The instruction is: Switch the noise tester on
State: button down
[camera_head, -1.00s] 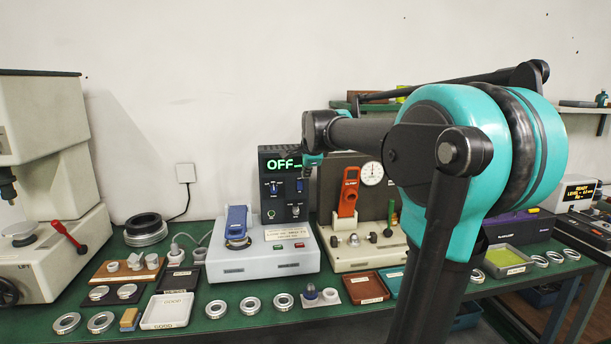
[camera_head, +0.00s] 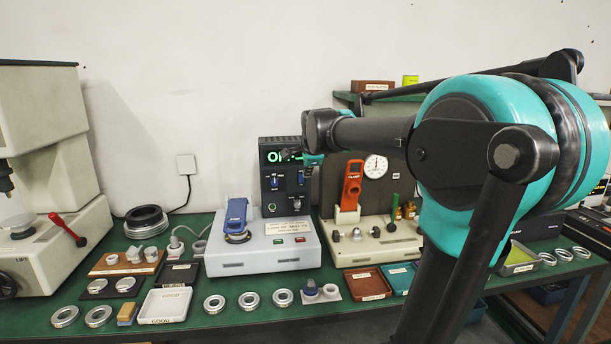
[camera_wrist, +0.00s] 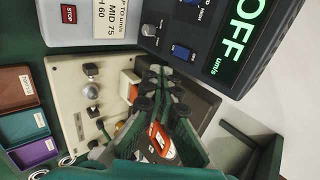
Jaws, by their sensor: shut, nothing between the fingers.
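The noise tester is a light grey base (camera_head: 235,260) with a dark upright panel (camera_head: 270,208) behind it. Its green display (camera_head: 273,156) is partly covered by my arm in the head view; in the wrist view the display (camera_wrist: 240,35) reads OFF, um/s. Blue rocker switches show on the panel in the wrist view, one lower switch (camera_wrist: 181,52) and one at the top edge (camera_wrist: 190,3). A blue clamp (camera_head: 236,215) stands on the base. My gripper (camera_wrist: 160,72) is shut and empty, beside the panel, apart from the lower switch as far as I can tell.
A cream tester with an orange lever (camera_head: 353,185) and a round dial (camera_head: 375,165) stands right of the noise tester, under my gripper. Trays (camera_head: 366,284) and several rings (camera_head: 249,301) line the front. A press with a red lever (camera_head: 66,228) stands left.

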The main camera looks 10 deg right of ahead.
aim_at(301, 183)
jog(key=shift+w+r+x, duration=0.3)
jog(key=shift+w+x, duration=0.05)
jog(key=shift+x, duration=1.65)
jog(key=shift+w+r+x, duration=0.3)
jog(key=shift+x, duration=1.75)
jog(key=shift+w+r+x, duration=0.3)
jog(key=shift+w+x, duration=0.05)
jog(key=shift+x, duration=1.65)
jog(key=shift+s, duration=0.1)
jog(key=shift+w+f, duration=0.15)
jog(key=shift+w, duration=0.2)
